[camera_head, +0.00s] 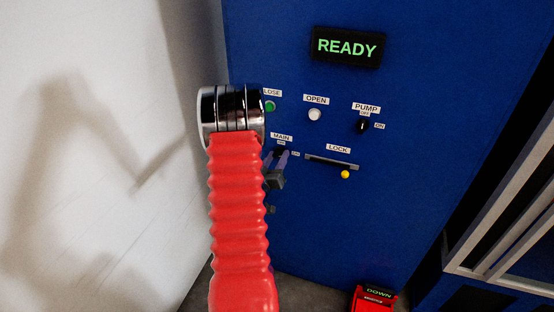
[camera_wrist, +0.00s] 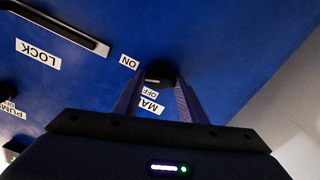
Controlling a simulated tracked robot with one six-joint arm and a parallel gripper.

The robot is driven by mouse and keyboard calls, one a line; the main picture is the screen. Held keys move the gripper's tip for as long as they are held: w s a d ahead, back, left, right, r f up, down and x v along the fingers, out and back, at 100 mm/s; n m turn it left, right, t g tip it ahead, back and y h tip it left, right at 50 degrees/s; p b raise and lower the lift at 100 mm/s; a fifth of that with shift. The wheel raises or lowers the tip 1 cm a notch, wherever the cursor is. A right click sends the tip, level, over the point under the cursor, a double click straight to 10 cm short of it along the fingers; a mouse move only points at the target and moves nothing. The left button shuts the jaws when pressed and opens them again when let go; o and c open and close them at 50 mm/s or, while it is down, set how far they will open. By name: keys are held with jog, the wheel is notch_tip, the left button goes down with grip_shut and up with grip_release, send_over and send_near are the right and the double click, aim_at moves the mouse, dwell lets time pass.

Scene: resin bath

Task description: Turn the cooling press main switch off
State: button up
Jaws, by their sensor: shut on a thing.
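The main switch (camera_wrist: 158,72) is a small black knob on the blue press panel, with MAIN, OFF and ON labels around it. My gripper (camera_wrist: 158,82) is shut on the knob, one purple finger on each side. In the head view my gripper (camera_head: 276,158) is at the panel just under the MAIN label (camera_head: 281,136), partly behind my red arm. The knob is mostly hidden there by the fingers, and I cannot tell which label it points at.
The blue panel also carries a lit READY display (camera_head: 347,46), a green button (camera_head: 270,106), a white OPEN button (camera_head: 314,115), a black PUMP knob (camera_head: 362,126) and a LOCK slot (camera_head: 331,162) with a yellow knob (camera_head: 345,174). A red DOWN box (camera_head: 374,300) is below. A white wall (camera_head: 90,60) is left.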

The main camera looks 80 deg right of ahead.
jog(key=n, duration=0.7)
jog(key=shift+w+d, duration=0.1)
jog(key=shift+w, duration=0.1)
jog(key=n, duration=0.7)
jog(key=shift+w+f, duration=0.1)
jog(key=shift+f, duration=0.1)
jog(key=o, duration=0.8)
jog(key=shift+f, duration=0.1)
jog(key=shift+o, duration=1.3)
jog(key=w+a, duration=0.1)
jog(key=a, duration=1.3)
jog(key=shift+d, duration=0.1)
